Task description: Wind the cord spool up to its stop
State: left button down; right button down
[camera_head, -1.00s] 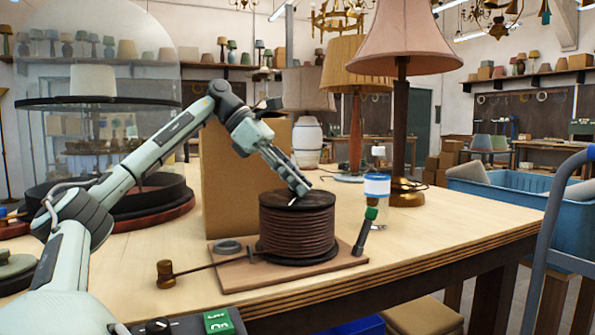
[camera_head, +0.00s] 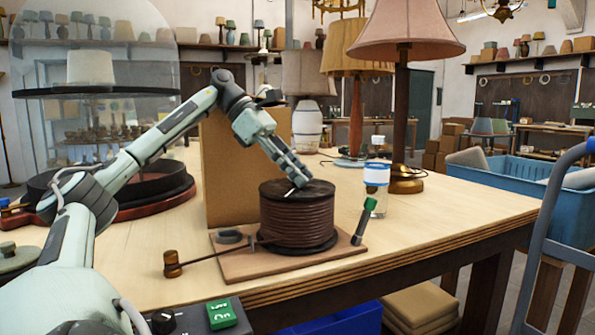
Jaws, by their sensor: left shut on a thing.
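The cord spool (camera_head: 297,222) is a dark upright drum wound with brown cord, on a flat brown board (camera_head: 240,273) at the table's front. My left gripper (camera_head: 296,182) reaches down from the upper left onto the spool's top. It is shut on a part there that its fingers hide. A small white piece shows beside the fingertips. A thin dark cord or rod runs left from the spool to a brown wooden-looking end piece (camera_head: 172,264) lying on the table. The spool's stop cannot be made out. My right gripper is not in view.
A grey ring (camera_head: 229,237) lies on the board's left. A brown panel (camera_head: 228,175) and a pink-shaded lamp (camera_head: 404,130) stand behind. The table's right end is clear.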

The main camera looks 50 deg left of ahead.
pick_arm(q)
jog(key=c, duration=1.2)
grip_release()
jog(key=shift+a, duration=0.1)
jog(key=v, duration=1.2)
